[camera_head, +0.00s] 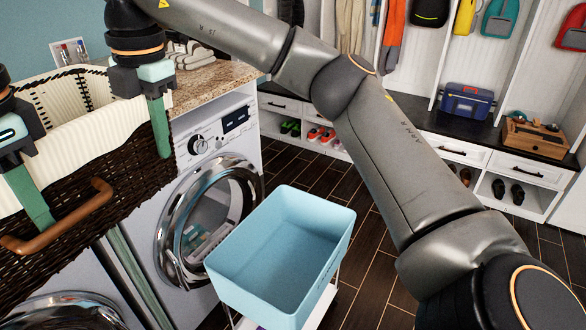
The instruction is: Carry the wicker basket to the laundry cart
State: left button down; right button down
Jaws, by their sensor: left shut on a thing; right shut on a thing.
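The wicker basket (95,160) is dark brown with a cream liner and a brown handle (60,222) on its near side. It is at the left of the head view, held up in front of the washers. My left gripper (27,190) is shut on its near rim at the left edge of the picture. My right gripper (157,105) is shut on its rim at the right corner. The laundry cart (285,255) carries a light-blue bin and stands right of the basket and lower. The bin looks empty. The basket's underside is hidden.
A front-loading washer (205,190) stands behind the basket, under a granite counter (210,85) with folded cloths. My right arm crosses above the cart. A cubby bench (480,150) with shoes, a blue case (466,104) and a wooden box (535,135) stands at the back. Dark floor tiles (365,250) show right of the cart.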

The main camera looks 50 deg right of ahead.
aim_at(287, 271)
jog(key=k+l, duration=0.15)
jog(key=l, duration=0.15)
jog(key=k+l+u, duration=0.1)
jog(key=l, duration=0.2)
jog(key=k+l, duration=0.25)
jog(key=l, duration=0.35)
jog(key=l+u, duration=0.1)
jog(key=l, duration=0.3)
jog(key=k+l, duration=0.15)
jog(key=l, duration=0.25)
jog(key=k+l+u, duration=0.1)
jog(key=l, duration=0.35)
jog(key=k+l, duration=0.15)
jog(key=l, duration=0.25)
jog(key=k+l, duration=0.1)
jog(key=l, duration=0.3)
jog(key=k+l+u, duration=0.1)
jog(key=l, duration=0.35)
